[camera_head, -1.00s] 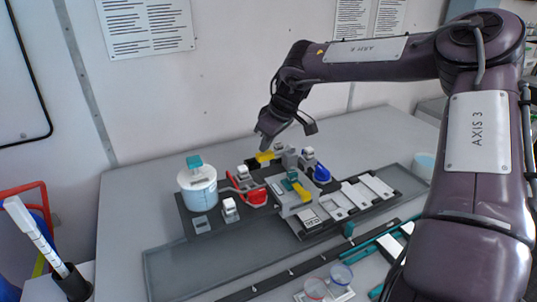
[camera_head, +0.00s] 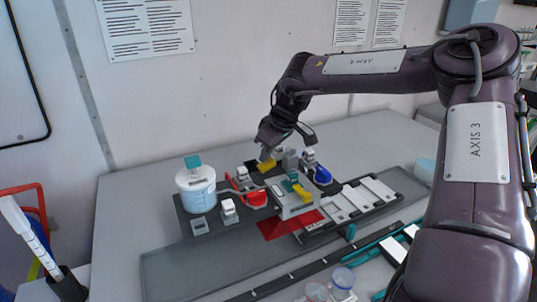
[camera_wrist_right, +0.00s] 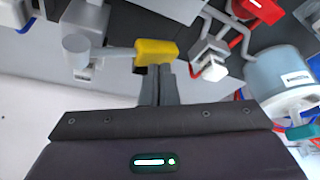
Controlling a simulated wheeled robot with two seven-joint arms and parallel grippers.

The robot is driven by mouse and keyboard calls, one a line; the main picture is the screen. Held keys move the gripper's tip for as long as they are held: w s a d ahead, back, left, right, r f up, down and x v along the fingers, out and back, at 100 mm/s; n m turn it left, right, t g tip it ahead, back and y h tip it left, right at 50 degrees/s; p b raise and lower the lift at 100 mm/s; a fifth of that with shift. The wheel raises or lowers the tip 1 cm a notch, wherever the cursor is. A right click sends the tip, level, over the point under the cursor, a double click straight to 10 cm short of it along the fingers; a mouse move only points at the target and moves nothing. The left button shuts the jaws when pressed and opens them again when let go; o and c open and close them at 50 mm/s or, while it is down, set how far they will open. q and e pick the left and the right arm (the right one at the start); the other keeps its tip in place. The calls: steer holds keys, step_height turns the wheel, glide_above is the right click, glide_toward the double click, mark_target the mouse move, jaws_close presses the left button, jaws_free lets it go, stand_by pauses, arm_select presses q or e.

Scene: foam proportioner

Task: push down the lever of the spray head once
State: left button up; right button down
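The spray head (camera_head: 291,160) is a grey block at the back of the dark base plate. Its lever (camera_head: 263,167) has a yellow grip and points left, tilted down. In the right wrist view the yellow grip (camera_wrist_right: 155,50) sits at the end of a grey arm from the spray head (camera_wrist_right: 88,42). My right gripper (camera_head: 266,152) is directly over the lever. Its fingers (camera_wrist_right: 158,75) are together, with the tips against or just beside the yellow grip; exact contact is hard to see. My left gripper is not in view.
A white tank (camera_head: 197,190) with bluish liquid stands left of the mechanism. A second yellow handle (camera_head: 301,193) is on the front block. A red patch (camera_head: 288,224) shows on the tray below it. A blue part (camera_head: 323,174) is at right. The table behind is clear.

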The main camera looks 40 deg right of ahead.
mark_target(266, 163)
step_height(266, 163, up, 8)
steer(key=p, duration=0.5)
stand_by(1.9)
